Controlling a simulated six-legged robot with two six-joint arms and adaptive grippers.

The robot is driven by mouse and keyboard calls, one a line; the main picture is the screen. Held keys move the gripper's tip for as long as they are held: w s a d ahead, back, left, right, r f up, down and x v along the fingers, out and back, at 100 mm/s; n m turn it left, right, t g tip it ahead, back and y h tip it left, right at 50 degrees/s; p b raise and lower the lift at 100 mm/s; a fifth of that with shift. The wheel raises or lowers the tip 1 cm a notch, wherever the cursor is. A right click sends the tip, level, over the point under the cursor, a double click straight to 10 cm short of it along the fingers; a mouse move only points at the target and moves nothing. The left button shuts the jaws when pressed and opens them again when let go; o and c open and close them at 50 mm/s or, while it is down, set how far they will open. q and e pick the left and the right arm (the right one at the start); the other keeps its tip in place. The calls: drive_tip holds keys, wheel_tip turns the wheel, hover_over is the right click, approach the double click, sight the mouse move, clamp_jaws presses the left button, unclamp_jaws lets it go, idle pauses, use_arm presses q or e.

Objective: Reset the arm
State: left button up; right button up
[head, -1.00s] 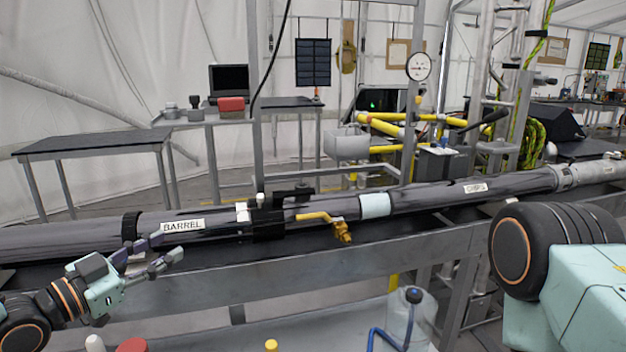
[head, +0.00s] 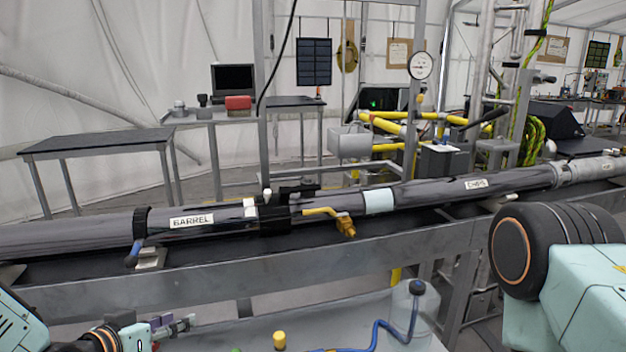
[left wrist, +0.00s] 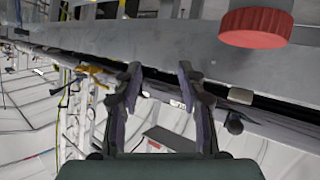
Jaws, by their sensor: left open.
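My left gripper (head: 178,325) is low at the left in the head view, in front of the long pipe and below its bench edge. In the left wrist view its two fingers (left wrist: 160,78) are spread apart with nothing between them. The long grey pipe (head: 100,232), with a "BARREL" label (head: 192,221), lies along the bench. A joint of my right arm (head: 555,250) shows at the right; my right gripper is out of view.
A yellow-handled valve (head: 345,227) hangs from the pipe. A clear jug (head: 415,300) with a blue hose (head: 380,330) and a yellow-capped item (head: 279,340) stand below the bench. A red cap (left wrist: 255,27) shows close in the left wrist view. Side tables (head: 95,145) stand behind.

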use_arm(q)
drive_tip(key=s+d+f+g+y, duration=0.1)
drive_tip(key=s+f+g, duration=0.3)
drive_tip(key=s+f, duration=0.3)
drive_tip(key=s+f+n+g+y, duration=0.1)
drive_tip(key=s+f+g, duration=0.3)
drive_tip(key=s, duration=1.2)
drive_tip(key=s+d+f+g+y, duration=0.1)
drive_tip(key=s+f+g+y, duration=0.1)
drive_tip(key=s+f, duration=0.8)
drive_tip(key=shift+s+d+n+g, duration=0.35)
drive_tip(key=shift+s+g, duration=0.3)
drive_tip(key=shift+g, duration=0.25)
drive_tip(key=shift+f, duration=0.1)
drive_tip(key=shift+s, duration=0.1)
